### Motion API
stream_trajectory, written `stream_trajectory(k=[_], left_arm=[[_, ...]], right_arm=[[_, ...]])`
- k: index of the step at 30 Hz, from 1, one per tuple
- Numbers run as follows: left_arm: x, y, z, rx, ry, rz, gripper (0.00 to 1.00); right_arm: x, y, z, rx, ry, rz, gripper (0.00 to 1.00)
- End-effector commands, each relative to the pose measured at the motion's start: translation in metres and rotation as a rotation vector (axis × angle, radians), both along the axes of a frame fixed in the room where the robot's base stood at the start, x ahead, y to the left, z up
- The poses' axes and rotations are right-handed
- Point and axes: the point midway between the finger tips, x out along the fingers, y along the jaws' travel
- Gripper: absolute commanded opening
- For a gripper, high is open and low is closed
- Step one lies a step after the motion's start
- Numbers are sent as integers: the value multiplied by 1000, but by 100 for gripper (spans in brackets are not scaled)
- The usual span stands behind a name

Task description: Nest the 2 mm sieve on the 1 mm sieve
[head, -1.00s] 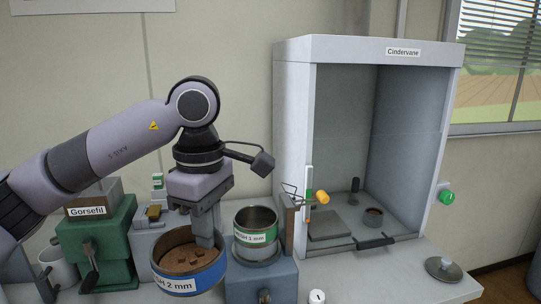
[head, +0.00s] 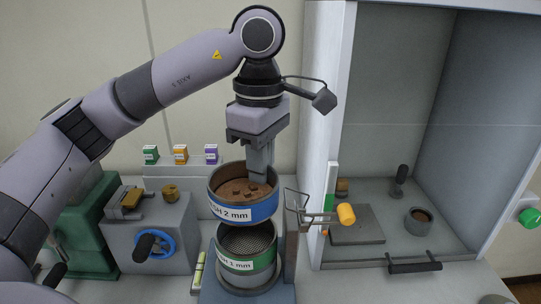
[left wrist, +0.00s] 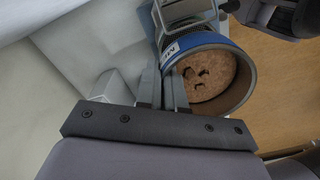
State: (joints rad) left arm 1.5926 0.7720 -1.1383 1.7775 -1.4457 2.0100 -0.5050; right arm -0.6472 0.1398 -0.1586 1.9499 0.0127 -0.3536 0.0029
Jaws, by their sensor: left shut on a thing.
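The 2 mm sieve (head: 236,212) has a blue band and holds brown soil with several dark lumps. My left gripper (head: 260,172) is shut on its rim and holds it up. In the left wrist view the fingers (left wrist: 163,92) pinch the wall of the sieve (left wrist: 243,62). The 1 mm sieve (head: 247,262) has a green band and a mesh, and stands on a blue-grey base (head: 225,293). The 2 mm sieve is above it in the head view, with the mesh still showing between them.
A wire-framed part with an orange knob (head: 346,213) stands close right of the sieves. The white cabinet (head: 329,100) rises beyond it. A grey machine with a blue handwheel (head: 160,246) stands left. Three small boxes (head: 180,154) are behind.

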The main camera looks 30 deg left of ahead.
Motion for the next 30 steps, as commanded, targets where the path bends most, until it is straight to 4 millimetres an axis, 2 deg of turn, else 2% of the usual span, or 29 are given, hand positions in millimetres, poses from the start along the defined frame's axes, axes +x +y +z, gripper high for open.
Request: stream_trajectory(k=[11, 24, 30], left_arm=[[0, 0, -2, 1, 0, 0, 0], [0, 0, -37, 0, 0, -1, 0], [0, 0, -42, 0, -1, 0, 0]], right_arm=[[-3, 0, -3, 0, 6, 0, 43], [-2, 0, -32, 1, 6, 1, 43], [-2, 0, -37, 0, 5, 0, 43]])
